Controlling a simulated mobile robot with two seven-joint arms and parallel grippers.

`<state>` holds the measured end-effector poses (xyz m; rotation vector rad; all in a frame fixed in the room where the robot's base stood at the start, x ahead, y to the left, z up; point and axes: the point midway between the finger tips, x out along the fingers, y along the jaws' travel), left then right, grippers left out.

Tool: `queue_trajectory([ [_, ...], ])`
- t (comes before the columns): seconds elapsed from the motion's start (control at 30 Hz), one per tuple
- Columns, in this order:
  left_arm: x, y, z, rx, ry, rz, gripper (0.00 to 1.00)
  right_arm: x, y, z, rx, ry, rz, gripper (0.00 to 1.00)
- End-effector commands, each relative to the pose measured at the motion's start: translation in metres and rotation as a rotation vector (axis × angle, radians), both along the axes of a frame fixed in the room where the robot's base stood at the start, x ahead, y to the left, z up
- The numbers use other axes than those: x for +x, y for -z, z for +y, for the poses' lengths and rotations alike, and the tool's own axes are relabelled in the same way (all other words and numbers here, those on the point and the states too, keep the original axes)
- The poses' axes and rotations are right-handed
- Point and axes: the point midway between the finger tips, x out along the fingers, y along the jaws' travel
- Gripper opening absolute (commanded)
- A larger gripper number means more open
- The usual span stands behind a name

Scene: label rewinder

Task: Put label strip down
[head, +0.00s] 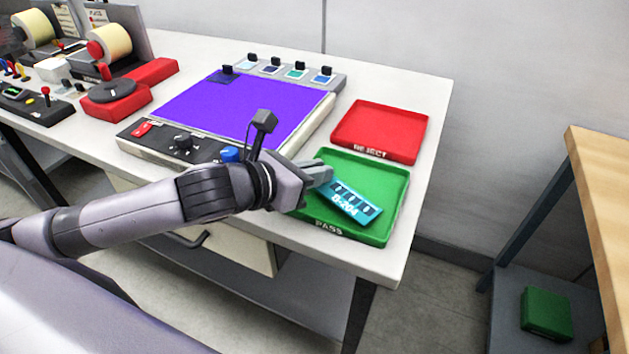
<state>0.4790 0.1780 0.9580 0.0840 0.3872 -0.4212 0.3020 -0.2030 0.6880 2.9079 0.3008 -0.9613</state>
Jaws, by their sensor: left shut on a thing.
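The label strip (352,204) is teal with dark squares and the marking "B-204". It appears over the green PASS tray (388,226), tilted in the picture. I cannot tell whether it touches the tray floor. My left gripper (322,178) is shut on the strip's upper left end, and the fingers hide that end. The red REJECT tray (382,130) lies just behind the green tray and looks empty. My right gripper is not in view.
A purple-lit panel (240,105) with knobs stands left of the trays, with several small label samples (297,72) behind it. The rewinder (110,90) is at the far left. The table's right edge (425,190) is close to the trays.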

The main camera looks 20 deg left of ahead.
Motion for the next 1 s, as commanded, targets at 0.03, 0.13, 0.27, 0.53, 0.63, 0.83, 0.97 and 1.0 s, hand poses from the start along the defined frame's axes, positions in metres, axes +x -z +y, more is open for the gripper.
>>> queue_trajectory([
  [0.03,0.000,0.010,0.000,-0.002,0.001,0.003,0.00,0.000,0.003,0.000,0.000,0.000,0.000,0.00],
  [0.13,0.000,0.018,0.000,0.000,0.000,0.001,0.00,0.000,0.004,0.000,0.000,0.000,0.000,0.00],
  [0.27,0.000,0.018,0.000,0.000,0.001,-0.001,0.00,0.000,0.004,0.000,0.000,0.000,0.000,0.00],
  [0.53,0.000,0.022,0.000,0.000,0.001,0.000,0.00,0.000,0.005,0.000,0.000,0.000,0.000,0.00],
  [0.63,0.000,0.021,0.000,-0.001,0.001,-0.001,0.38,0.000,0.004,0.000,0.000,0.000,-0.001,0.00],
  [0.83,0.000,0.021,0.000,0.000,0.001,0.000,0.38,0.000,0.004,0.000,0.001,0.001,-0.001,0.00],
  [0.97,0.000,0.018,0.000,0.000,0.001,-0.001,0.38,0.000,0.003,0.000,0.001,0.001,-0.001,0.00],
  [1.0,-0.001,0.017,0.001,0.002,0.001,-0.001,0.38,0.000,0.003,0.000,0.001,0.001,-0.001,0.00],
])
